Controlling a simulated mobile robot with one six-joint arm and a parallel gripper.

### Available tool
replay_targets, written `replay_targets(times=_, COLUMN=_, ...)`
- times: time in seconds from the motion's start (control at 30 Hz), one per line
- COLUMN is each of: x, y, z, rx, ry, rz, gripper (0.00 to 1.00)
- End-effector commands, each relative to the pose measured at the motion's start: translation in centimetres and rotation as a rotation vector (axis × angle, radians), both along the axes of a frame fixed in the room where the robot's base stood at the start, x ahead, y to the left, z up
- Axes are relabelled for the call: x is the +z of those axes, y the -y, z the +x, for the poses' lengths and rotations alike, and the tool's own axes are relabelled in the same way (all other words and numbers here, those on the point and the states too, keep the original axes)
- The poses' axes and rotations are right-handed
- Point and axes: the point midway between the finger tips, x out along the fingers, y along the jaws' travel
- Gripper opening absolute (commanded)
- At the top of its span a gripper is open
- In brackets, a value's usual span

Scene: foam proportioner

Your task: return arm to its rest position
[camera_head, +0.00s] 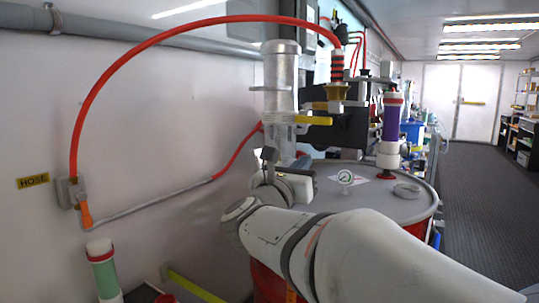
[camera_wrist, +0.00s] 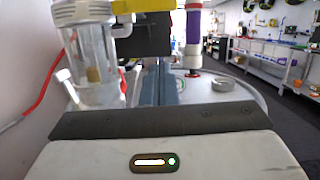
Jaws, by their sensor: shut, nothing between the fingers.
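My arm (camera_head: 350,255) reaches from the lower right of the head view to the drum area, its wrist in front of the clear cylinder's lower part. In the wrist view my gripper (camera_wrist: 161,68) points forward over the drum top. Its blue-grey fingers are together with nothing between them. The clear cylinder (camera_wrist: 95,75) stands just left of the fingers and also shows in the head view (camera_head: 281,85). I cannot tell the exact gap between them. The fingers are hard to make out in the head view.
The red drum has a grey lid (camera_head: 412,205) carrying a gauge (camera_head: 345,177) and a purple-banded tube (camera_head: 391,118). A red hose (camera_head: 150,45) arches from the wall fitting to the apparatus. A green tube (camera_head: 103,268) stands lower left. The aisle floor (camera_head: 480,190) at right is clear.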

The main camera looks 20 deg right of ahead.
Motion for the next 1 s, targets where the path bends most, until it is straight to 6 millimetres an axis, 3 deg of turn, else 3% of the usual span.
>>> replay_targets(times=0.27, x=-0.4, y=-1.5, z=-1.1, rx=0.001, ry=-0.001, rz=-0.001, gripper=0.00)
replay_targets(times=0.47, x=1.2, y=-3.0, z=0.3, rx=0.090, ry=-0.150, rz=-0.106, gripper=0.00)
replay_targets(times=0.6, x=2.7, y=-6.7, z=2.4, rx=0.275, ry=-0.458, rz=-0.373, gripper=0.00)
replay_targets(times=0.73, x=2.3, y=-11.0, z=3.2, rx=0.473, ry=-0.774, rz=-0.721, gripper=0.00)
replay_targets(times=0.87, x=0.6, y=-14.6, z=1.9, rx=0.670, ry=-1.054, rz=-1.112, gripper=0.00)
replay_targets(times=1.0, x=-1.8, y=-17.2, z=-1.5, rx=0.895, ry=-1.298, rz=-1.565, gripper=0.00)
